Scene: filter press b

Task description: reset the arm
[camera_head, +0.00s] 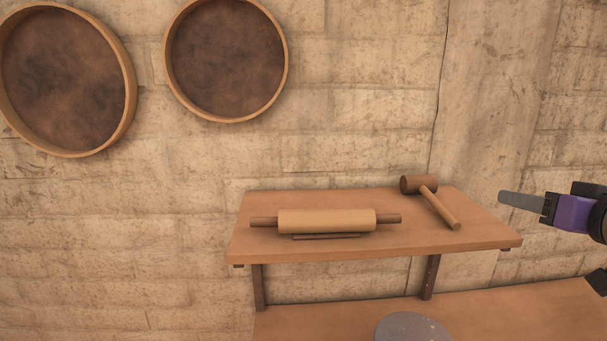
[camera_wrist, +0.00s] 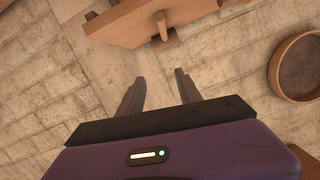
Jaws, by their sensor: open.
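My gripper (camera_wrist: 159,93) shows in the wrist view with its two dark fingers apart and nothing between them. In the head view my gripper (camera_head: 521,202) is at the right edge, pointing left, just right of the wall shelf and raised in the air. Only one finger shows clearly there. It touches nothing that I can see.
A wall shelf (camera_head: 374,240) holds a rolling pin (camera_head: 326,220) and a wooden mallet (camera_head: 438,205). Below it is a wooden surface (camera_head: 480,318) with a grey round object (camera_head: 412,329). Two round sieves (camera_head: 66,80) (camera_head: 226,60) hang on the brick wall.

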